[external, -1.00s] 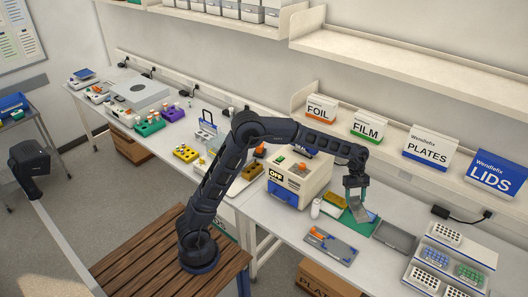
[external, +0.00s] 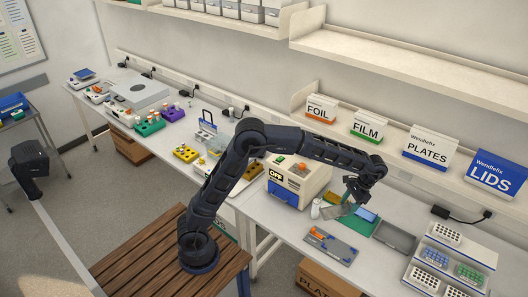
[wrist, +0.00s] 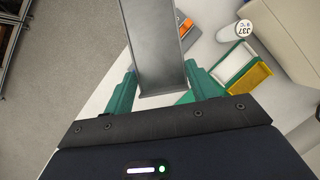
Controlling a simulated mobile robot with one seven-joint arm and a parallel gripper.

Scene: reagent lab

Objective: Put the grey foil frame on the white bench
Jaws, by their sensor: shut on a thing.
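My gripper (external: 350,202) hangs over the white bench (external: 375,268) at the end of my outstretched arm. Its green fingers are shut on the grey foil frame (external: 337,211). In the wrist view the frame (wrist: 150,45) is a flat grey piece between the two fingers, reaching up out of the picture. It is tilted and looks held above the bench, near the front edge of a green mat (external: 384,231). The frame's far end is cut off in the wrist view.
A sealer box marked OFF (external: 297,178) and a white bottle (external: 316,209) stand left of my gripper. A grey board with an orange tool (external: 332,246) lies in front. A grey tray (external: 395,237) and plate racks (external: 447,262) are at right. Bare bench lies between board and racks.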

